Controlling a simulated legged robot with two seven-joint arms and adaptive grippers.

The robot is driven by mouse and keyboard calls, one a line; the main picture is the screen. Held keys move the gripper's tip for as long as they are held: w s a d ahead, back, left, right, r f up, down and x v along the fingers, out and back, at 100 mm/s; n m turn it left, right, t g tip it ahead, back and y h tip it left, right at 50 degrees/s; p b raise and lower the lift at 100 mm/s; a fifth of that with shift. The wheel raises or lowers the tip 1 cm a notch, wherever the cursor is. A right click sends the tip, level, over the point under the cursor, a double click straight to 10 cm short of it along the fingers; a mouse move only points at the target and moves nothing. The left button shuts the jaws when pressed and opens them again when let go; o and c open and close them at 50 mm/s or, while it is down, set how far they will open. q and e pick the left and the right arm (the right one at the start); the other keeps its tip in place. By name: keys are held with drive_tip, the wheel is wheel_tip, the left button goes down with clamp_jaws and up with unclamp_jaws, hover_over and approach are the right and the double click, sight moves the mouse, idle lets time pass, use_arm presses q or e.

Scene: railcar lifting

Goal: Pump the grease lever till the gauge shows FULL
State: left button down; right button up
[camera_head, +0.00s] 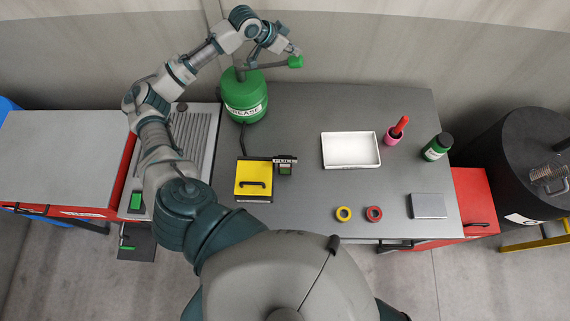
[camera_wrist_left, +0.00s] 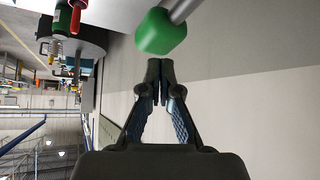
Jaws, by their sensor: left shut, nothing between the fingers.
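The green grease canister (camera_head: 245,97), lettered GREASE, stands at the back left of the grey table. Its lever (camera_head: 272,65) reaches to the right from the top and ends in a green grip (camera_head: 295,62). My left gripper (camera_head: 294,50) is just above the grip, shut and empty. In the left wrist view the green grip (camera_wrist_left: 160,32) is just beyond the shut fingertips (camera_wrist_left: 160,68); I cannot tell whether they touch. A small gauge or display (camera_head: 285,163) beside the yellow box is too small to read surely. My right gripper is not in view.
The yellow box (camera_head: 253,196) sits in front of the canister. A white tray (camera_head: 350,166), a pink cup (camera_head: 391,137) with a red-handled item, a green bottle (camera_head: 437,147) and two rings (camera_head: 343,214) lie to the right. The table between canister and tray is clear.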

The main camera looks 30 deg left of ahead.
use_arm(q)
drive_tip(key=shift+f, duration=0.1)
drive_tip(key=shift+f+b, duration=0.4)
drive_tip(key=shift+f, duration=0.6)
drive_tip(key=shift+r+p, duration=0.4)
drive_tip(key=shift+r, duration=0.75)
drive_tip(key=shift+r, duration=2.45)
drive_tip(key=shift+f, duration=0.1)
